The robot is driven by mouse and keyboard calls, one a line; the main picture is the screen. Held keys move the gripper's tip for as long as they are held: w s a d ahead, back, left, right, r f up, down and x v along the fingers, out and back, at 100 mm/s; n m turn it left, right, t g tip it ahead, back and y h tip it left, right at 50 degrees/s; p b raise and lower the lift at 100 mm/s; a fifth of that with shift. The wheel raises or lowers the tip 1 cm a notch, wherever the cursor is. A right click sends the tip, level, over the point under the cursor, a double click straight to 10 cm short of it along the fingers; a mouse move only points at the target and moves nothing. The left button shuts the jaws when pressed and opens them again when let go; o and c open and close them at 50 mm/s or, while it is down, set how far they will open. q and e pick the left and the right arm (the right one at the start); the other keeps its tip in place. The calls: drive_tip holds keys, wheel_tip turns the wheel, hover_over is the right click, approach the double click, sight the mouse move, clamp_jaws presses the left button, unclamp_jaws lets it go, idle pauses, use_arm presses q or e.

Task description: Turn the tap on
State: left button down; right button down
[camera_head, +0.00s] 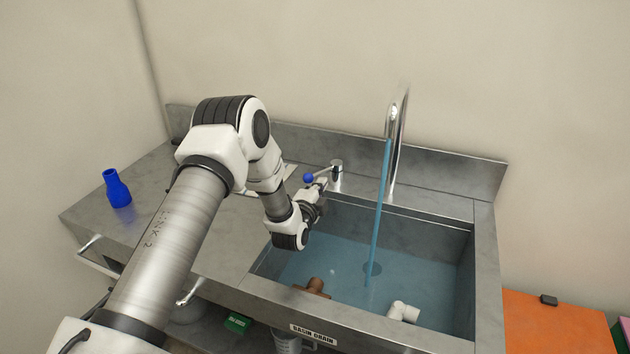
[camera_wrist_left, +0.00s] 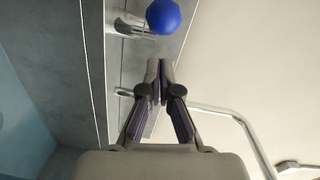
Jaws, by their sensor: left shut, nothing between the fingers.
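The tap is a tall chrome spout (camera_head: 396,140) at the back of the sink, and a blue stream of water (camera_head: 379,220) runs from it into the basin. Its lever (camera_head: 324,172) ends in a blue ball (camera_head: 308,178) and sits on a short chrome post (camera_head: 336,175) left of the spout. My left gripper (camera_head: 320,184) is shut and empty, close beside the lever; I cannot tell if they touch. In the left wrist view the closed fingers (camera_wrist_left: 159,64) point toward the blue ball (camera_wrist_left: 163,17), which is beyond the tips. My right gripper is not in view.
The steel basin (camera_head: 465,290) holds a brown fitting (camera_head: 314,287) and a white elbow (camera_head: 403,312). A blue bottle-shaped piece (camera_head: 117,188) stands on the left counter. An orange surface (camera_head: 560,325) with a small dark object (camera_head: 548,300) is at right. A wall closes off the back.

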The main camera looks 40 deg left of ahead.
use_arm(q)
drive_tip(key=shift+a+f, duration=0.1)
drive_tip(key=shift+a, duration=0.95)
drive_tip(key=shift+d, duration=0.1)
